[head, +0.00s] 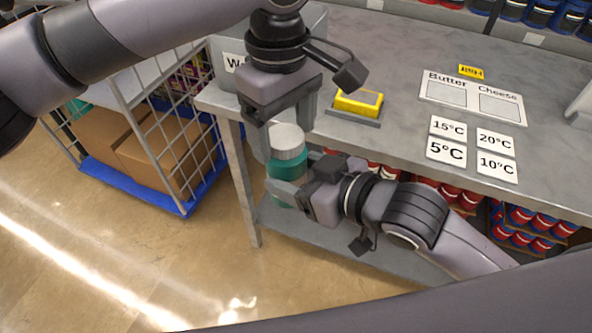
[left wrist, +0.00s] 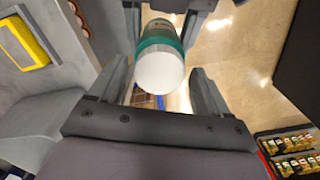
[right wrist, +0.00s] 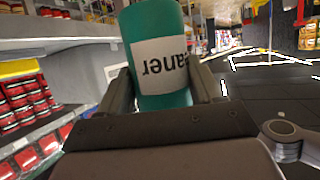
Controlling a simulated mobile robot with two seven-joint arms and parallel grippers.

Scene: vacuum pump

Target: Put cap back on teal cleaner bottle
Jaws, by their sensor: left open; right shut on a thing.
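The teal cleaner bottle (head: 287,170) is held off the table's front edge. My right gripper (head: 298,176) is shut on its body from the side; the right wrist view shows the bottle (right wrist: 158,25) with its white label between the fingers. A whitish cap (head: 288,141) sits on top of the bottle; I cannot tell how tightly. My left gripper (head: 284,130) is open above it, with its fingers on either side of the cap. In the left wrist view the cap's round top (left wrist: 160,71) lies between the open fingers, with visible gaps.
The grey table (head: 395,50) stands right behind the bottle, with a yellow block (head: 358,101) near its edge. Temperature cards and a Butter/Cheese board (head: 472,95) lie further right. A wire cart with cardboard boxes (head: 165,150) stands left. Red jars fill the lower shelf.

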